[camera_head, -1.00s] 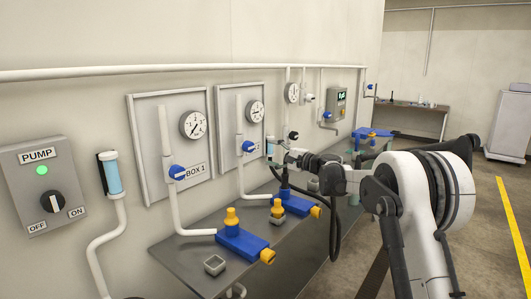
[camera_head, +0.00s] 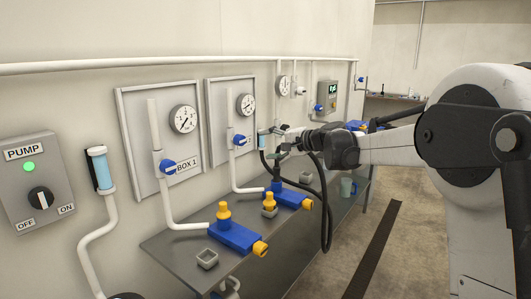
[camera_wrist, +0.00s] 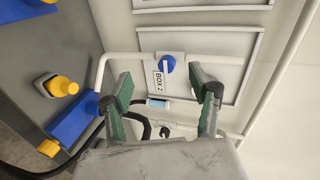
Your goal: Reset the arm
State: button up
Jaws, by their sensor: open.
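My arm stretches in from the right of the head view. My gripper (camera_head: 277,141) is small and partly hidden by the arm there, close to the wall at the BOX 2 panel (camera_head: 234,95). In the wrist view my gripper (camera_wrist: 166,88) has its two green-padded fingers spread wide, with nothing clasped between the tips. Beyond the fingers are the blue valve knob (camera_wrist: 167,64) and BOX 2 label (camera_wrist: 157,81). A small blue cylinder (camera_wrist: 158,103) shows between the fingers, farther off; I cannot tell its exact distance.
A grey bench (camera_head: 183,252) runs under the wall panels. Blue units with yellow caps (camera_head: 237,238) and a grey square cup (camera_head: 207,258) stand on it. The pump box (camera_head: 38,180) is at left. Floor right of the bench is clear.

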jog(key=s+d+n+g+h, duration=0.1)
jog(key=s+d+n+h, duration=0.2)
jog(key=s, duration=1.1)
jog(key=s+d+f+n+h, duration=0.1)
jog(key=s+d+f+h, duration=0.2)
jog(key=s, duration=0.9)
jog(key=s+d+f+n+h, duration=0.1)
jog(key=s+d+f, duration=0.5)
jog(key=s, duration=0.6)
jog(key=s+d+f+n+g+h, duration=0.1)
jog(key=s+d+f+h, duration=0.3)
jog(key=s, duration=0.8)
jog(key=d+f, duration=0.1)
jog(key=d, duration=0.1)
jog(key=shift+d+n+h, duration=0.3)
jog(key=shift+d, duration=0.05)
